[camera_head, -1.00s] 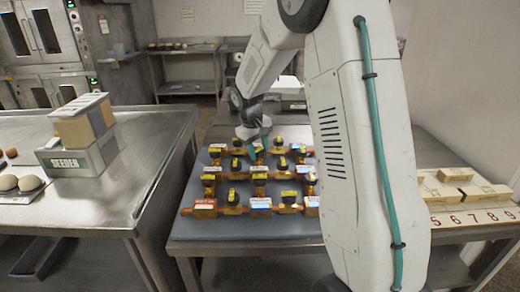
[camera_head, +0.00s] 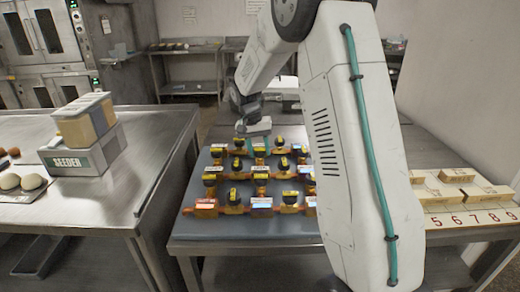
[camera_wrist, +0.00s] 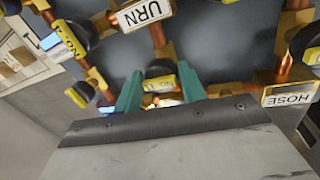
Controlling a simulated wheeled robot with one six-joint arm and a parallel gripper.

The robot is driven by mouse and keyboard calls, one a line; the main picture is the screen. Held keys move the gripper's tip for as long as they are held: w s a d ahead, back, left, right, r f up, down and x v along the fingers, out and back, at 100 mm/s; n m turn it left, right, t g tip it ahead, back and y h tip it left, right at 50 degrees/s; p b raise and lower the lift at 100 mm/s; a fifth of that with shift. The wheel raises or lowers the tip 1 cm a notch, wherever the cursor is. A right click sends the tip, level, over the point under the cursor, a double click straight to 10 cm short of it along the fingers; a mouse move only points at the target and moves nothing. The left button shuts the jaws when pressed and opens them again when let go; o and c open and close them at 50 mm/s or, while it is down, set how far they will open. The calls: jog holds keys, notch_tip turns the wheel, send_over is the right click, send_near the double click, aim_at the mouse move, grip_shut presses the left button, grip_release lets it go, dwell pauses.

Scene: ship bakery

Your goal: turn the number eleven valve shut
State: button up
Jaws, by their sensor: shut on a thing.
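A bank of copper pipes with several valves with black-and-yellow handles (camera_head: 235,196) stands on a grey-blue panel (camera_head: 200,228) in the head view. My gripper (camera_head: 259,154) is at the back row of this bank. In the wrist view my gripper (camera_wrist: 160,92) has its two teal fingers on either side of one yellow-and-black valve handle (camera_wrist: 160,84) and is shut on it. The number on this handle is not legible. A neighbouring handle with a "No" label (camera_wrist: 70,39) is at the left, free of the fingers.
White tags reading URN (camera_wrist: 144,13) and HOSE (camera_wrist: 290,96) sit on nearby pipes. Other valves stand close around the fingers. Wooden blocks (camera_head: 455,175) lie on a numbered board at the right. A seeder box (camera_head: 85,158) stands on the left table.

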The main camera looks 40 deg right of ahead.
jog(key=shift+w+a+m, duration=0.1)
jog(key=shift+a+m, duration=0.05)
jog(key=shift+m, duration=0.15)
jog(key=o, duration=0.9)
jog(key=shift+w+a, duration=0.1)
jog(key=shift+r, duration=0.1)
jog(key=d+v, duration=0.1)
jog(key=v, duration=0.6)
jog(key=shift+a+r, duration=0.3)
jog(key=shift+a, duration=0.05)
